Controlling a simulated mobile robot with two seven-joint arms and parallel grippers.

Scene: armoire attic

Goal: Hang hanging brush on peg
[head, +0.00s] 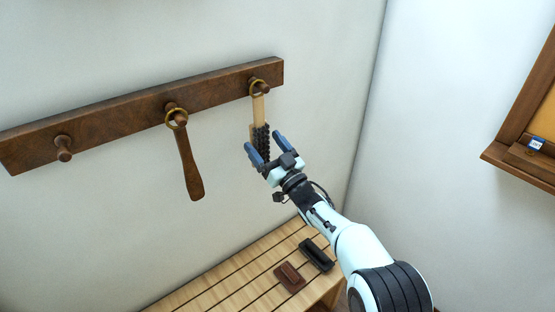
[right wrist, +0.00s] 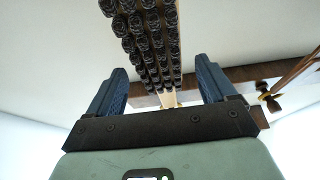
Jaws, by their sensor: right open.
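A wooden brush with dark bristles (head: 261,137) hangs by a brass ring (head: 257,87) around the right-hand peg (head: 265,88) of the brown wall rail (head: 100,118). My right gripper (head: 266,147) is open at the brush's lower end, with its blue fingers apart. In the right wrist view the bristles (right wrist: 150,40) show above and between the open fingers (right wrist: 163,88), with clear gaps at both sides. My left gripper is not in view.
A second wooden item (head: 188,165) hangs by a ring on the middle peg (head: 172,110). The left peg (head: 64,149) is bare. Below, a slatted bench (head: 225,285) holds a brown brush (head: 289,277) and a black brush (head: 317,254). A wooden frame (head: 515,130) is on the right wall.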

